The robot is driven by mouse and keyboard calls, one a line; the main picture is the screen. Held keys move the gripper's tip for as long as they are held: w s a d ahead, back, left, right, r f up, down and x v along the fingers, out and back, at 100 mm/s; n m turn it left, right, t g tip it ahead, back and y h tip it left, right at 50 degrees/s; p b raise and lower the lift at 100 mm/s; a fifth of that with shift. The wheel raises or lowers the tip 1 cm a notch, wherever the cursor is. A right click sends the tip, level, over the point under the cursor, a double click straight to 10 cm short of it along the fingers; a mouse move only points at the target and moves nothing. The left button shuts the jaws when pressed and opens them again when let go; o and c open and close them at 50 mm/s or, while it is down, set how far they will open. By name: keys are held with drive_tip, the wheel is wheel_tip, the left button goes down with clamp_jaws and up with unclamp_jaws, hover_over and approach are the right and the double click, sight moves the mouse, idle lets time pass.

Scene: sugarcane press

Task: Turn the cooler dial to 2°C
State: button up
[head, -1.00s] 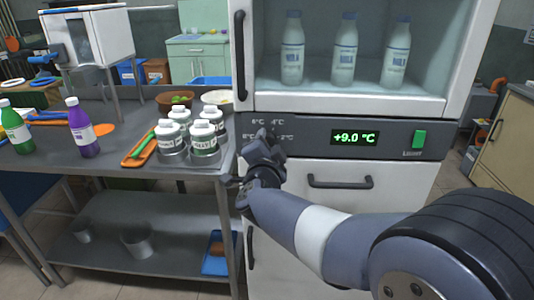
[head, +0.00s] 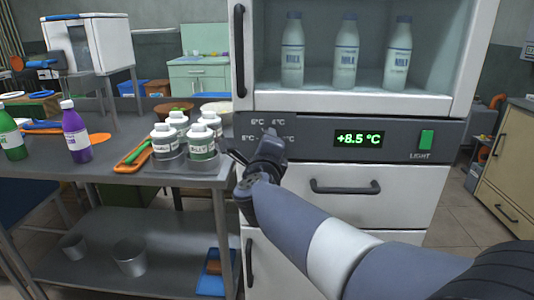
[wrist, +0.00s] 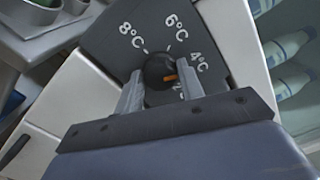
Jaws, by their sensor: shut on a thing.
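The black cooler dial (wrist: 160,72) sits on the dark panel in the wrist view. The 8°C, 6°C and 4°C labels are readable; the label below 4°C is mostly hidden by the right finger. My gripper (wrist: 158,82) is shut on the dial, one finger on each side. In the head view my gripper (head: 268,137) is against the panel and covers the dial. The cooler's display (head: 359,139) reads +8.5 °C in green.
Milk bottles (head: 346,52) stand behind the cooler's glass above. A green light switch (head: 426,140) is right of the display, and a drawer handle (head: 345,187) is below. On the steel table left, white-capped bottles (head: 202,142) stand close beside my gripper.

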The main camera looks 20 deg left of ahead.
drive_tip(key=m+b, duration=0.7)
drive_tip(key=m, duration=0.6)
drive_tip(key=shift+f+m+b, duration=0.1)
drive_tip(key=shift+m+b, duration=0.2)
drive_tip(key=shift+b, duration=0.1)
idle(0.3)
drive_tip(key=o, duration=1)
drive_tip(key=p+v, duration=0.1)
drive_tip(key=v, duration=1)
drive_tip(key=shift+d, duration=0.1)
drive_tip(key=shift+w, duration=0.15)
drive_tip(key=b+x, duration=0.1)
drive_tip(key=x, duration=0.9)
drive_tip(key=shift+w, duration=0.35)
